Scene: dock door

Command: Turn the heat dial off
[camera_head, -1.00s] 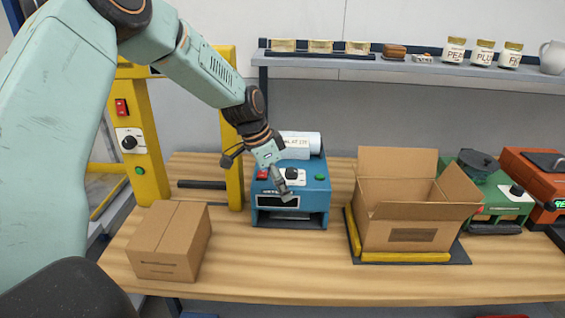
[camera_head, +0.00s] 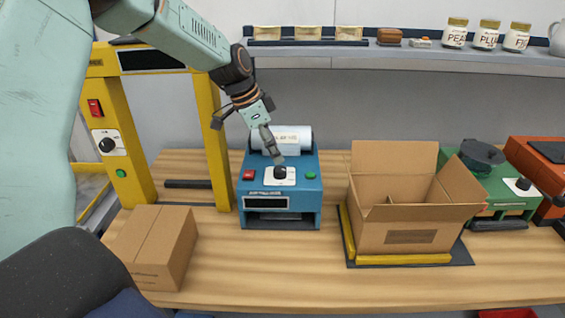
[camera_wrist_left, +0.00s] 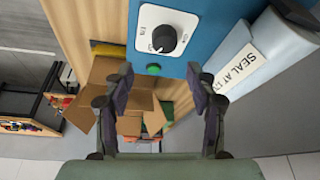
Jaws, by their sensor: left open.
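A blue machine (camera_head: 312,200) stands on the bench. Its sloped top has a black dial (camera_head: 280,172) on a white plate, a red switch (camera_head: 249,175) and a green button (camera_head: 311,176). The dial also shows in the left wrist view (camera_wrist_left: 164,38); its pointer line is visible, the plate lettering hard to read. My left gripper (camera_head: 274,150) hangs just above and behind the dial. In the wrist view its fingers (camera_wrist_left: 159,78) are spread and empty, with the dial past the tips, not between them. My right gripper is out of view.
A roll (camera_head: 290,138) with a printed label sits behind the blue machine. A yellow frame (camera_head: 125,180) with another dial (camera_head: 107,145) and a closed carton (camera_head: 155,245) are left. An open carton (camera_head: 410,225) and a green machine (camera_head: 500,195) are right.

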